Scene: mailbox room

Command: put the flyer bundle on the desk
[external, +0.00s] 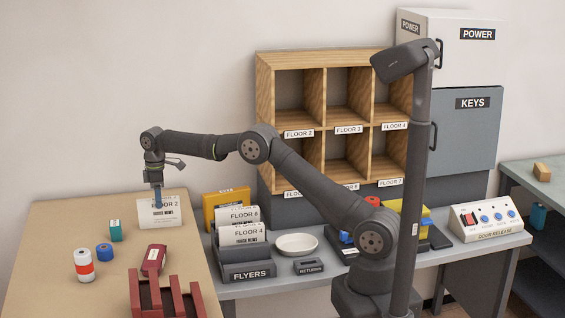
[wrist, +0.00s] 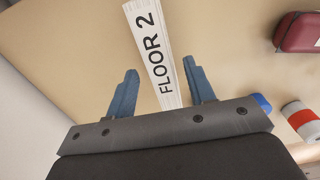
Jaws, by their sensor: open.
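A white flyer bundle (external: 160,214) labelled FLOOR 2 appears to stand on the tan desk (external: 55,232), near its far right edge. My gripper (external: 158,194) is over this bundle and points down. In the wrist view, the bundle's narrow labelled top (wrist: 158,60) runs between my two open blue fingers (wrist: 162,82), with a gap on each side. The bundle's lower part is hidden in the wrist view. More white bundles (external: 238,233) stand in the dark FLYERS holder (external: 247,273) to the right.
The desk's left side is clear. A white bowl (external: 296,244) and wooden pigeonholes (external: 262,110) are to the right.

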